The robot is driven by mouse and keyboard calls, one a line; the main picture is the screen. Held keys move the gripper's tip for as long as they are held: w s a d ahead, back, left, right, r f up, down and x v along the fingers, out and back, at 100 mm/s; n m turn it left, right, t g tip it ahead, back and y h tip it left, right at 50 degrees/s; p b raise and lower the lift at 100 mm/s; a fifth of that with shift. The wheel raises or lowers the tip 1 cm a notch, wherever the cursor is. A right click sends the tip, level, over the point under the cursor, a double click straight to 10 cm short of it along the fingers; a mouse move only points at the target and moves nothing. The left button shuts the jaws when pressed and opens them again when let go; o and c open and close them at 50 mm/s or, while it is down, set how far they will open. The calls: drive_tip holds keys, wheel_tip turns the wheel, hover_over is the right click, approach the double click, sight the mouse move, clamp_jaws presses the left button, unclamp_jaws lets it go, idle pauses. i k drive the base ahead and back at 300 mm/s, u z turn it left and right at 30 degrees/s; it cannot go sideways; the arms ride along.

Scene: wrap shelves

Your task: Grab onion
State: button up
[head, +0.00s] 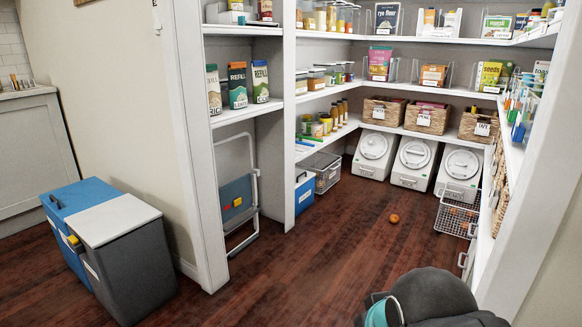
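A small round orange-brown thing (394,218), which looks like an onion, lies alone on the dark wooden floor inside the pantry. It is in front of the white bins and left of a wire basket (457,216). Some small orange-brown things show through the mesh of that basket, too small to tell apart. A dark rounded part of my arm with a teal ring fills the bottom right of the head view. My gripper's fingers do not show.
White lidded bins (411,163) stand along the back wall. Shelves with boxes, jars and wicker baskets (427,117) line the pantry. A folded step stool (236,195) leans at the left. A blue and grey two-part bin (112,245) stands outside.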

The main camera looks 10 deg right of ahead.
sight(394, 219)
drive_tip(key=i, duration=2.6)
drive_tip(key=z, duration=1.55)
drive_tip(key=i, duration=1.55)
drive_tip(key=u, duration=1.25)
